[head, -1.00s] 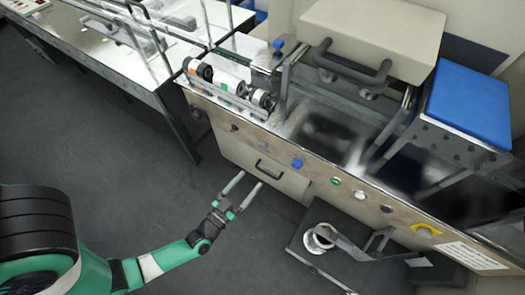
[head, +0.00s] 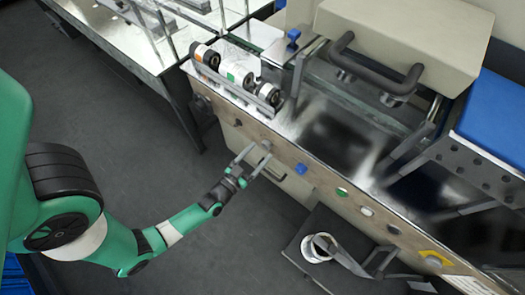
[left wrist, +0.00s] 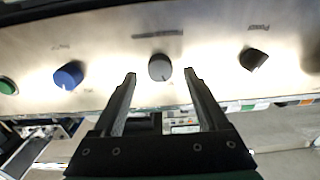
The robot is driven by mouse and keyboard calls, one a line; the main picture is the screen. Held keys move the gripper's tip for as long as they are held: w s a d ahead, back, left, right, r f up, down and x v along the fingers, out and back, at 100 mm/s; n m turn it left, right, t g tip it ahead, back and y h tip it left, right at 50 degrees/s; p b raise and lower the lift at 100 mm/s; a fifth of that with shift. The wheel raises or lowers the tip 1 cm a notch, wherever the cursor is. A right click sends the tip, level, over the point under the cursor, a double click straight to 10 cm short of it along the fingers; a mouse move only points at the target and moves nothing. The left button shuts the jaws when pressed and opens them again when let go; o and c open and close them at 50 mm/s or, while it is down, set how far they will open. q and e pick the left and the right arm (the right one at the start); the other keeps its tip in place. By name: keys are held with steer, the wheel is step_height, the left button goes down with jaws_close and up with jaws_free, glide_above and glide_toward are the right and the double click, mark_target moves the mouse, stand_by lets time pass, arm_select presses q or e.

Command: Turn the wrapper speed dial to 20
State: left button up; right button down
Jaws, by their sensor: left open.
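A row of controls runs along the wrapper's front panel (head: 320,178). A grey round dial (left wrist: 160,67) with a small pointer mark low on its face sits between a blue dial (left wrist: 68,75) and a black dial (left wrist: 253,58) in the left wrist view. The lettering above the dials is upside down and too blurred to read surely. My left gripper (left wrist: 160,73) is open and empty, its fingertips on either side of the grey dial in this view; contact cannot be told. In the head view the left gripper (head: 262,151) is close to the panel beside the grey dial (head: 266,144). My right gripper is not in view.
Film rolls (head: 238,75) lie on top at the left. A drawer handle is partly behind the gripper. A dark stand (head: 305,245) with a ring is below.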

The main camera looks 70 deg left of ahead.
mark_target(267, 145)
arm_select(q)
steer(key=shift+x, duration=1.3)
jaws_close()
